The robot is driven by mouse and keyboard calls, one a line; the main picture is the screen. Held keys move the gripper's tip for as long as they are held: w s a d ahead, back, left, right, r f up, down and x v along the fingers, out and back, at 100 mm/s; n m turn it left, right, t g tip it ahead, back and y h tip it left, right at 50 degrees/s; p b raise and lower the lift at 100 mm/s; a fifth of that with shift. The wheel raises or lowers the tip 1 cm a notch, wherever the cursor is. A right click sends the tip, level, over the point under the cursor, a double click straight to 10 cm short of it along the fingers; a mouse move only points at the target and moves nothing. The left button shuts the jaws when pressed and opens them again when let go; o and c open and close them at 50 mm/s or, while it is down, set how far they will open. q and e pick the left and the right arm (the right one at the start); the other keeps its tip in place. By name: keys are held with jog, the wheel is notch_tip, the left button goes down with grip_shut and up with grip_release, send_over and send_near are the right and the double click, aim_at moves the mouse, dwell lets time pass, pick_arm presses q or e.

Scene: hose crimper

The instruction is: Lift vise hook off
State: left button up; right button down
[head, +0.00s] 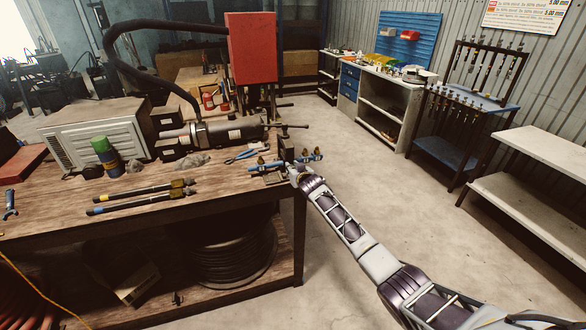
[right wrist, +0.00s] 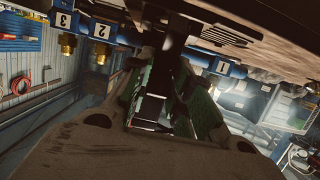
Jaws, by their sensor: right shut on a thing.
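The dark vise (head: 285,148) stands at the right front corner of the workbench, with a blue holder (head: 266,167) of brass fittings around it. My right gripper (head: 294,172) reaches in from the right, close against the vise. In the right wrist view, the right gripper (right wrist: 165,85) has its green-padded fingers around a dark bar (right wrist: 177,40). It is shut on this bar. I cannot tell clearly whether the bar is the vise hook, as the area is dark and partly hidden by the gripper. The blue holder also shows there, marked with numbers (right wrist: 100,30). My left gripper is out of view.
The workbench (head: 215,185) carries a crimping machine (head: 220,133), blue-handled pliers (head: 242,156) and two hose pieces (head: 140,197). A red box (head: 252,47) stands behind. The floor (head: 370,170) right of the bench is clear, with shelves (head: 540,165) farther right.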

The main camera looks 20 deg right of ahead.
jog(key=c, duration=1.3)
grip_release()
jog(key=shift+s, duration=0.2)
jog(key=shift+v, duration=5.85)
jog(key=shift+r, duration=0.1)
